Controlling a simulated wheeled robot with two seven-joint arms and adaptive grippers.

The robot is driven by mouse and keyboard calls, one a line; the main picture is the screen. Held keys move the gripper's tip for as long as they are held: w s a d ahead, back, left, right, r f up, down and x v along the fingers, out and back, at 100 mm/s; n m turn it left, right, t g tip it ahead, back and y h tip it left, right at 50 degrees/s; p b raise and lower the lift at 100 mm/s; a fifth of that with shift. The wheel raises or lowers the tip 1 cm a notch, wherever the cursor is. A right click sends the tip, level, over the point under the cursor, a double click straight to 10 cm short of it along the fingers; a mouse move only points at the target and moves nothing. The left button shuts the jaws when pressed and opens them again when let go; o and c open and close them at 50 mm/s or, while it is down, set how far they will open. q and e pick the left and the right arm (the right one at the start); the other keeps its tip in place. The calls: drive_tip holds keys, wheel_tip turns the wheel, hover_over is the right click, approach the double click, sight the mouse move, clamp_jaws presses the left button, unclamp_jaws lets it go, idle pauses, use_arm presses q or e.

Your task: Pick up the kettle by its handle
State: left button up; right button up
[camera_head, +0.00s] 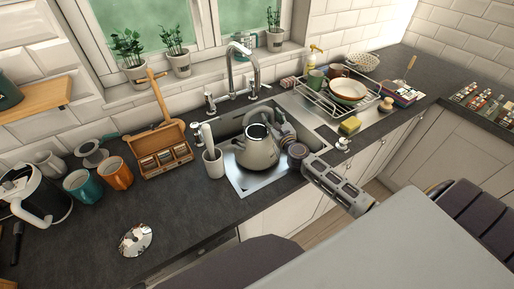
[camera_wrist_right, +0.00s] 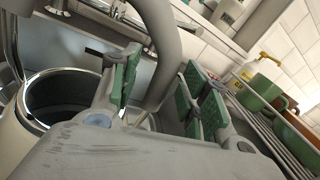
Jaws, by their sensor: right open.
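The cream kettle (camera_head: 257,153) stands in the metal sink, its arched handle (camera_head: 262,112) over the top. My right gripper (camera_head: 280,127) is at the kettle's right side, beside the handle. In the right wrist view, my right gripper (camera_wrist_right: 160,88) is open, with green-padded fingers. The grey handle (camera_wrist_right: 172,45) curves down through the gap between them, and I cannot tell whether either pad touches it. The kettle's round metal-rimmed opening (camera_wrist_right: 65,92) is at the left of that view. My left gripper is not in view.
The sink (camera_head: 247,187) has a tall tap (camera_head: 240,65) behind it. A dish rack (camera_head: 335,97) and a sponge (camera_head: 349,126) are to the right, a utensil pot (camera_head: 212,162) to the left. Mugs (camera_head: 115,172) and a wooden box (camera_head: 160,152) stand further left. The front left worktop is mostly clear.

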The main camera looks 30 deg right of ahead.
drive_tip(key=shift+w, duration=0.75)
clamp_jaws()
idle(0.4)
drive_tip(key=shift+w+d+r, duration=0.1)
drive_tip(key=shift+r, duration=0.05)
